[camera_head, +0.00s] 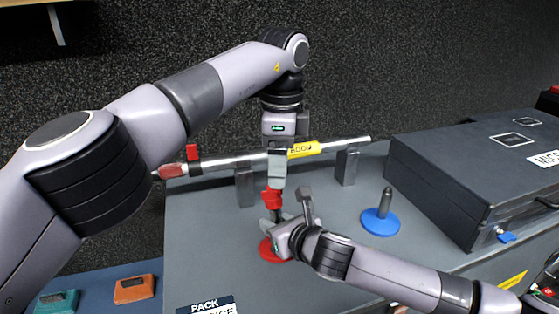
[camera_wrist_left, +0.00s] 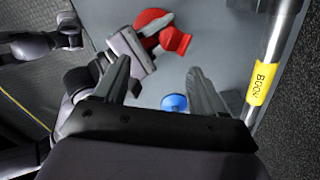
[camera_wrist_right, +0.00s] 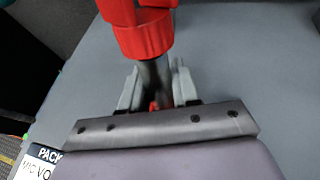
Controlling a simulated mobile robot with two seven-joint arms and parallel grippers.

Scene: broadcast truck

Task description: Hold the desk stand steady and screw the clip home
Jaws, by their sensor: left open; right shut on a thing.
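The red clip (camera_head: 272,199) sits on top of the dark upright post of the desk stand, whose round red base (camera_head: 268,252) rests on the grey case top. My right gripper (camera_head: 276,229) is shut on the post just below the clip; the right wrist view shows the post (camera_wrist_right: 154,78) between its fingers and the red clip (camera_wrist_right: 145,36) above. How far the clip is screwed down cannot be told. My left gripper (camera_head: 276,180) is open, pointing down close above the clip. In the left wrist view the clip (camera_wrist_left: 175,40) lies beyond the open fingers, not between them.
A blue-based stand (camera_head: 380,221) with a bare post stands to the right. A boom pole (camera_head: 240,159) with a yellow label lies across two supports behind. A large dark case (camera_head: 470,170) fills the right. Orange (camera_head: 134,288) and teal (camera_head: 57,302) items lie lower left.

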